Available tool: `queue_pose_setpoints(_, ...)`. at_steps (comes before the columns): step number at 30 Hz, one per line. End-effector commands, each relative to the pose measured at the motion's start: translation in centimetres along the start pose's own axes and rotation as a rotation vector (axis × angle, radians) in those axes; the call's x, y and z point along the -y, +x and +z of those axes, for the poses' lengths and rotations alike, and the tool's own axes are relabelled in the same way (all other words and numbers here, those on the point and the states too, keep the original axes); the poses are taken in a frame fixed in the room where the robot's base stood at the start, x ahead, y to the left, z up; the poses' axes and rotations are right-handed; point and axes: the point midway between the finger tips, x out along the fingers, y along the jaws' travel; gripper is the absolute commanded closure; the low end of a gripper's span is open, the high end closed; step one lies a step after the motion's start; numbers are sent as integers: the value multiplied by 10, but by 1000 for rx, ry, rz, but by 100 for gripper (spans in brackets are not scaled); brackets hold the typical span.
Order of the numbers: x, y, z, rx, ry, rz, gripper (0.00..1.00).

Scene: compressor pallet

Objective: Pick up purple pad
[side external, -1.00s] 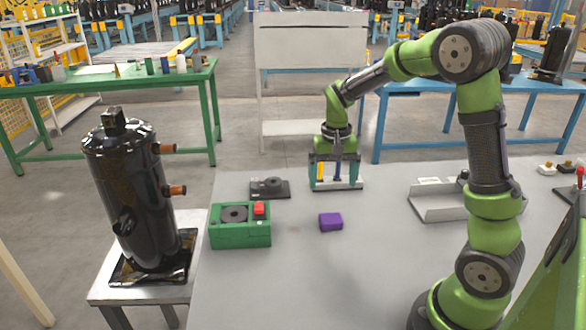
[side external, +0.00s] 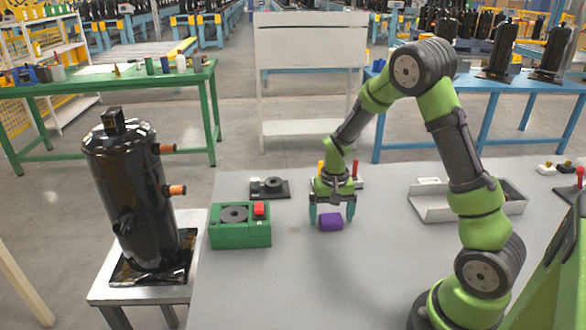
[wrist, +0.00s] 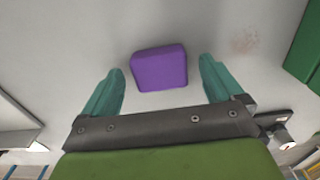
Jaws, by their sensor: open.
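The purple pad (side external: 331,222) is a small block lying on the grey table. In the wrist view the purple pad (wrist: 159,69) lies ahead of the gap between the teal fingers, turned slightly, with grey table on both sides of it. My gripper (side external: 331,218) is open and points down just above and around the pad in the side view. In the wrist view my gripper (wrist: 160,82) shows its two fingers apart and empty, one to each side of the pad. I cannot tell how high the fingertips are above the table.
A green box with a red button (side external: 240,233) stands left of the pad. A dark round part on a plate (side external: 270,187) lies behind it. A grey tray (side external: 435,208) lies to the right. A tall black compressor (side external: 130,195) stands on a side stand. The table in front of the pad is clear.

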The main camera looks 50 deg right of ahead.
Motion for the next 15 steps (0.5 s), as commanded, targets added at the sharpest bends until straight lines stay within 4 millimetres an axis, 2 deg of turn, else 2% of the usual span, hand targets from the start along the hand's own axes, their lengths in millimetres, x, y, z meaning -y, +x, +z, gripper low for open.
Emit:
queue_pose_setpoints(3,0,0,0,0,0,0,6)
queue_pose_setpoints(4,0,0,0,0,0,0,9)
queue_pose_setpoints(15,0,-1,0,0,0,0,66)
